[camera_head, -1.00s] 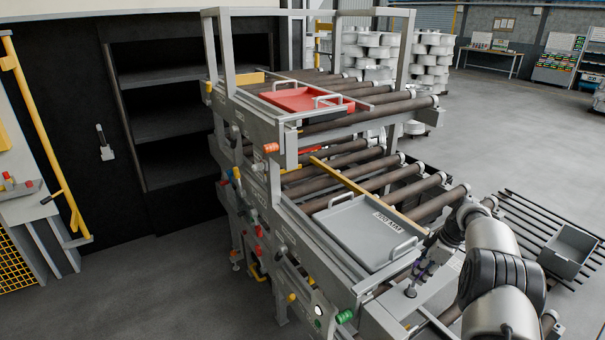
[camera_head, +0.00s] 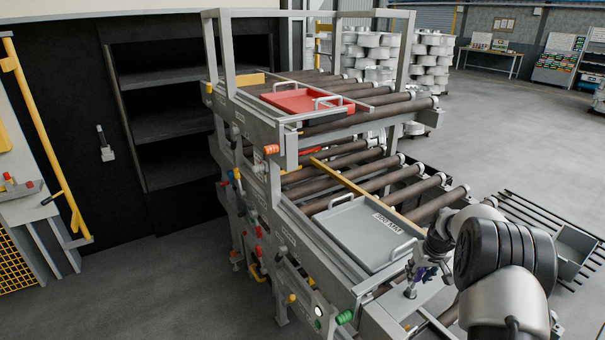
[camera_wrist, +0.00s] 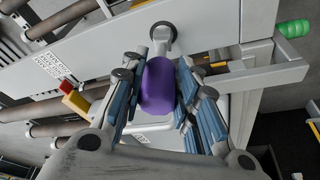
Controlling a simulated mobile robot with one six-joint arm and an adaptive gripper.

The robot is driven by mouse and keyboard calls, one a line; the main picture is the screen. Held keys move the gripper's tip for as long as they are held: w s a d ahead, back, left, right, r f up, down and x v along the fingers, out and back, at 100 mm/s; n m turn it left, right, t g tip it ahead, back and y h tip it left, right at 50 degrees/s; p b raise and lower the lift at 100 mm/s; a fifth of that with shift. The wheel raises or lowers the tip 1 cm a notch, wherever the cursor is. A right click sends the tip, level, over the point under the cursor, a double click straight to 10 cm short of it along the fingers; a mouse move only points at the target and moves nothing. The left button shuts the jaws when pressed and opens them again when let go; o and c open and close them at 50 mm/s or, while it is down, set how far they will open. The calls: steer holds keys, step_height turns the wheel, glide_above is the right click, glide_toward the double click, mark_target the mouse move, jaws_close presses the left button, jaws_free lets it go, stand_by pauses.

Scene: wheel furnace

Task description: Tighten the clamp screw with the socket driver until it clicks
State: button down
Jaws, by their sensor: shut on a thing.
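My gripper (camera_wrist: 160,72) is shut on the purple handle of the socket driver (camera_wrist: 158,90), with fingers on both sides of it. In the head view my gripper (camera_head: 428,270) is small and partly hidden by my arm, with a bit of purple at it. Beyond the handle in the wrist view, a round grey piece (camera_wrist: 163,35), possibly the clamp screw's head or seat, shows on the light grey frame. A small round grey piece (camera_head: 410,292) also shows beside the gripper in the head view. I cannot tell whether the driver is seated on the screw.
A grey tray (camera_head: 340,232) lies on the lower rollers, close left of my gripper. A red tray (camera_head: 290,101) is on the upper rollers. A green knob (camera_head: 344,317) sticks out at the frame's front end. Open floor (camera_head: 150,285) lies to the left.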

steer(key=shift+m, duration=0.4)
steer(key=c, duration=1.2)
jaws_free()
steer(key=shift+o, duration=0.2)
steer(key=v, duration=1.2)
steer(key=s+a+r+b, duration=0.1)
steer(key=s+a+r, duration=0.4)
steer(key=s+r, duration=0.25)
steer(key=s+a+r+b, duration=0.1)
steer(key=s+a+r, duration=0.55)
steer(key=s, duration=0.25)
steer(key=s+a+f, duration=0.1)
steer(key=s+a, duration=0.1)
steer(key=s, duration=0.9)
steer(key=s+a+f+t+b, duration=0.1)
steer(key=s+a+f, duration=0.1)
steer(key=s, duration=1)
steer(key=shift+s+a, duration=0.25)
steer(key=shift+s, duration=0.1)
